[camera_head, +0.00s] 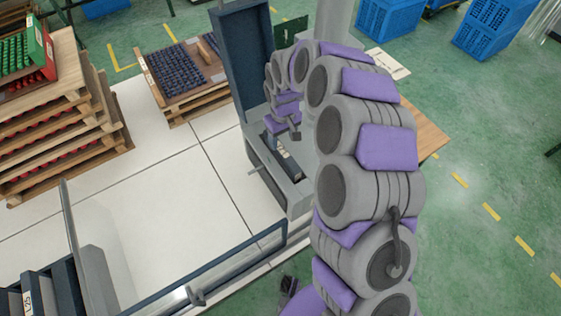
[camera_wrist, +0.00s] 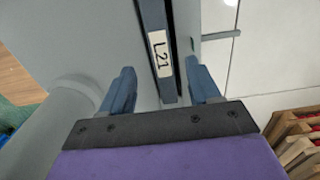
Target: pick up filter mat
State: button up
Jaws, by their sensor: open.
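The filter mat, a narrow dark blue slab with a white "L21" label (camera_wrist: 153,22), stands edge-on in a grey housing (camera_wrist: 95,35) in the wrist view. My gripper (camera_wrist: 160,68) is open, with one dark blue finger on each side of the slab's near end. A gap shows between each finger and the slab, and nothing is gripped. In the head view my arm curves down to the grey housing (camera_head: 294,192), whose tall dark lid stands open (camera_head: 244,60). The mat there is mostly hidden inside the housing and behind my wrist.
Several dark slabs, one labelled "L25" (camera_head: 28,303), stand at the lower left beside a clear panel (camera_head: 88,240). Stacked wooden trays (camera_head: 70,140) and a tray of dark parts (camera_head: 180,72) stand on the pale floor. Open green floor (camera_head: 480,130) lies at the right.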

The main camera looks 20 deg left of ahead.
aim_at(281, 149)
jog(key=shift+d+f, duration=0.2)
jog(key=shift+f, duration=0.7)
jog(key=f, duration=0.3)
jog(key=a+f, duration=0.1)
jog(key=f, duration=0.1)
jog(key=shift+w+f+b, duration=0.1)
jog(key=shift+f+b, duration=0.2)
jog(key=shift+b, duration=0.05)
jog(key=shift+d, duration=0.1)
jog(key=shift+d, duration=0.1)
jog(key=shift+c, duration=1.3)
jog(key=c, duration=0.6)
jog(key=shift+r, duration=0.1)
